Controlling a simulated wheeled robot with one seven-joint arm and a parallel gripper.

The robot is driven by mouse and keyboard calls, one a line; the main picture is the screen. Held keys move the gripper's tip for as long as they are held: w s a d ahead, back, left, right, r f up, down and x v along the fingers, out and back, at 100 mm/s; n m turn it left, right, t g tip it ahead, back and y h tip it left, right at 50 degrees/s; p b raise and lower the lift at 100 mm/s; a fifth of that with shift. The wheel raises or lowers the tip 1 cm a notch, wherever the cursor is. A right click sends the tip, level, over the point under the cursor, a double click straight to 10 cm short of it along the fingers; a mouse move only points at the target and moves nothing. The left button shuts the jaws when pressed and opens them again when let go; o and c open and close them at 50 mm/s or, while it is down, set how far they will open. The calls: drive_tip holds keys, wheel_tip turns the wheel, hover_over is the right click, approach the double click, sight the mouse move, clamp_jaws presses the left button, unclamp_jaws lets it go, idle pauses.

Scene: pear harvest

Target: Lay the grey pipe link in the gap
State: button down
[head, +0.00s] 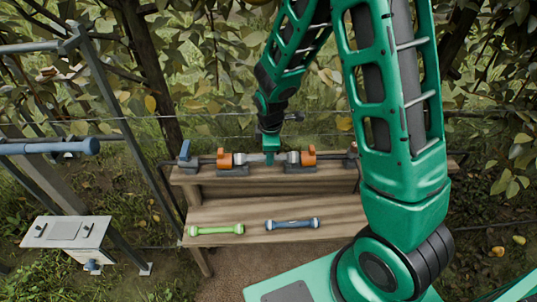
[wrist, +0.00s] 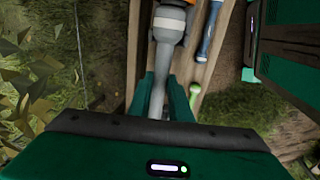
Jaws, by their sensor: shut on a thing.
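The grey pipe link (head: 256,157) lies level across the gap between two orange clamps, one at left (head: 224,160) and one at right (head: 309,159), on the bench's upper shelf. My gripper (head: 268,154) comes down from above and is shut on the link's middle. In the wrist view the grey link (wrist: 168,25) runs between my green fingers, with one collar near an orange clamp. Its ends look in line with the dark pipe on both sides. I cannot tell whether it rests fully in its seats.
A green link (head: 216,229) and a blue link (head: 292,223) lie on the bench's lower shelf (head: 258,210). A blue-handled valve (head: 185,153) stands left of the left clamp. A grey box (head: 66,232) and metal frame stand at left. Thin wires cross behind the bench.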

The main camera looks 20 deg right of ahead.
drive_tip(key=shift+f, duration=0.35)
drive_tip(key=c, duration=1.5)
unclamp_jaws()
drive_tip(key=shift+c, duration=0.2)
wheel_tip(320, 180, up, 10)
drive_tip(key=s, duration=0.2)
drive_tip(key=shift+a+r, duration=0.2)
drive_tip(key=shift+a, duration=0.15)
drive_tip(key=s+d+r+m+g, duration=0.1)
drive_tip(key=s+d+r+m, duration=0.4)
drive_tip(key=s+d+m, duration=0.3)
drive_tip(key=s+d+r+m, duration=0.55)
drive_tip(key=s+d, duration=0.25)
drive_tip(key=s, duration=0.2)
drive_tip(key=s+d+m+g, duration=0.1)
drive_tip(key=s+m, duration=0.6)
drive_tip(key=s, duration=0.3)
drive_tip(key=shift+s+r+y, duration=0.2)
drive_tip(key=shift+s+y, duration=0.15)
drive_tip(key=shift+y, duration=0.05)
